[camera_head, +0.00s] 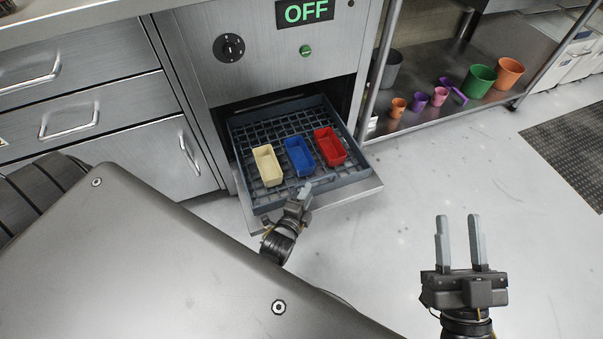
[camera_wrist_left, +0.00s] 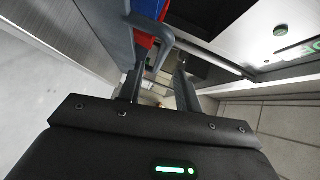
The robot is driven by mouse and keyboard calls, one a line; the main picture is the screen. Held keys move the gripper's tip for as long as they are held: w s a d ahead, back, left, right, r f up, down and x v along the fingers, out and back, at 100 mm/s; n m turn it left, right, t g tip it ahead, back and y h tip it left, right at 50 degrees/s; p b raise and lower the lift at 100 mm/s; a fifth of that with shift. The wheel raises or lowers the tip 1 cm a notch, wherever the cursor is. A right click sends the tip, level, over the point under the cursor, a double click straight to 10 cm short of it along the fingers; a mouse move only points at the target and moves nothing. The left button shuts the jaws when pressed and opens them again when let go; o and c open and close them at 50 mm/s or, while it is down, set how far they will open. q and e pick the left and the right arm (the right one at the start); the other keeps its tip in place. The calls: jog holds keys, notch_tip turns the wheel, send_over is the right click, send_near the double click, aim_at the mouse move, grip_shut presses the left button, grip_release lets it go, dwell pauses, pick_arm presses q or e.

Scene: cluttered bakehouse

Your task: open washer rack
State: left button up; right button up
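The washer rack (camera_head: 262,205) is a dark grey-blue grid tray, pulled out of the steel washer's opening. Its steel front edge (camera_head: 350,192) sticks out over the floor. It carries a cream tin (camera_head: 267,166), a blue tin (camera_head: 299,157) and a red tin (camera_head: 330,147). My left gripper (camera_head: 302,197) is at the rack's front edge. In the left wrist view its fingers (camera_wrist_left: 160,88) stand apart, with a grey-blue rack bar (camera_wrist_left: 168,38) close to them; I cannot tell whether they touch it. My right gripper (camera_head: 459,240) is open and empty above the floor.
The washer panel has a green OFF display (camera_head: 306,11) and a black dial (camera_head: 229,48). Steel drawers (camera_head: 80,90) are at left. A low shelf (camera_head: 440,120) at right holds several coloured pots and cups. The floor (camera_head: 420,190) in front is clear; a dark mat (camera_head: 570,140) lies far right.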

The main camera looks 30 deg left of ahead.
pick_arm(q)
jog(key=shift+s+d+r+p, duration=0.1)
jog(key=shift+s+r+p, duration=0.1)
jog(key=shift+s, duration=0.85)
jog(key=shift+s+d+r+p, duration=0.1)
jog(key=shift+s+p, duration=0.05)
jog(key=shift+s, duration=0.85)
pick_arm(e)
jog(key=shift+w+a+f+g+h, duration=0.15)
jog(key=shift+f+g+h, duration=0.1)
jog(key=shift+f+g, duration=0.25)
jog(key=shift+a+f+g+h, duration=0.1)
jog(key=shift+f+g+h, duration=0.15)
jog(key=shift+f+g, duration=0.25)
jog(key=shift+f, duration=0.1)
